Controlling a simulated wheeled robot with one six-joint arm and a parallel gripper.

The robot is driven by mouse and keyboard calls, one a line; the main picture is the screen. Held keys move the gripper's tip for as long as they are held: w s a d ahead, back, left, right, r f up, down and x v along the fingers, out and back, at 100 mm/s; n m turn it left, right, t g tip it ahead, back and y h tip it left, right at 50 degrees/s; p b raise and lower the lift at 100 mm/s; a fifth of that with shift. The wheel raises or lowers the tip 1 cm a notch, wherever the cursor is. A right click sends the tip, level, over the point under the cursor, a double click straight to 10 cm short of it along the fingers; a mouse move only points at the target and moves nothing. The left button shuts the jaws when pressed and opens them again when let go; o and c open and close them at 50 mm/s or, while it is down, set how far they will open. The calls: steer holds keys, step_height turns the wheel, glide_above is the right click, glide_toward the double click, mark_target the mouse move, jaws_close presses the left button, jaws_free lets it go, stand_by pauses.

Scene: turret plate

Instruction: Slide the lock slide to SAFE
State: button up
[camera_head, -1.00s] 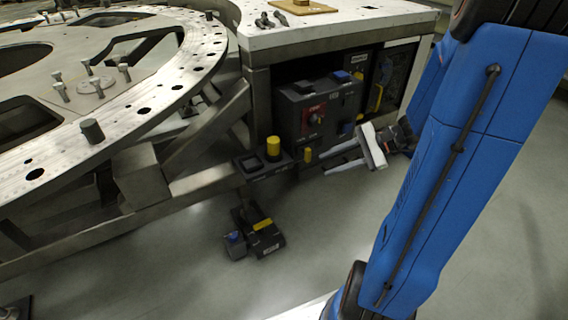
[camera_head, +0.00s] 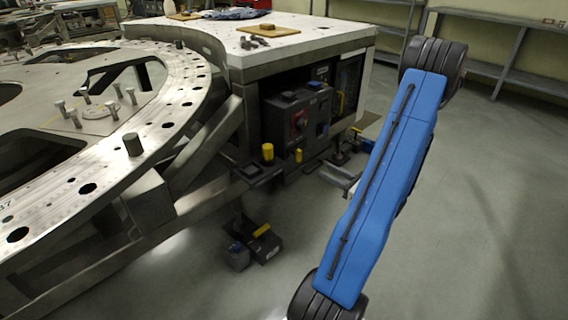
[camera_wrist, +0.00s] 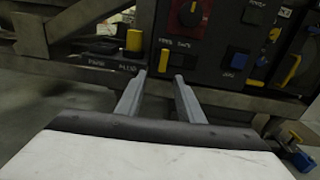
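A small yellow knob (camera_wrist: 164,60) sits low on the box's left, beside two blurred white labels, the right one possibly SAFE. It may be the lock slide. A larger yellow knob (camera_wrist: 134,40) stands on a ledge to its left, above other labels. My gripper (camera_wrist: 160,75) is open and empty, its fingertips below the small knob with no clear contact. In the head view my gripper (camera_head: 336,177) is partly hidden by my blue arm.
The large round metal plate (camera_head: 165,115) and its frame fill the left. A dark block with a yellow top (camera_head: 264,246) lies on the floor below the ledge. A yellow lever (camera_wrist: 288,70) and blue button (camera_wrist: 239,61) are on the right of the box. Floor at right is clear.

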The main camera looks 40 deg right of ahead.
mark_target(300, 157)
steer(key=shift+m+h, duration=0.3)
steer(key=shift+m, duration=0.1)
steer(key=w, duration=1.1)
steer(key=w+a+f, duration=0.1)
steer(key=w, duration=0.4)
steer(key=shift+w, duration=0.35)
steer(key=shift+a, duration=0.1)
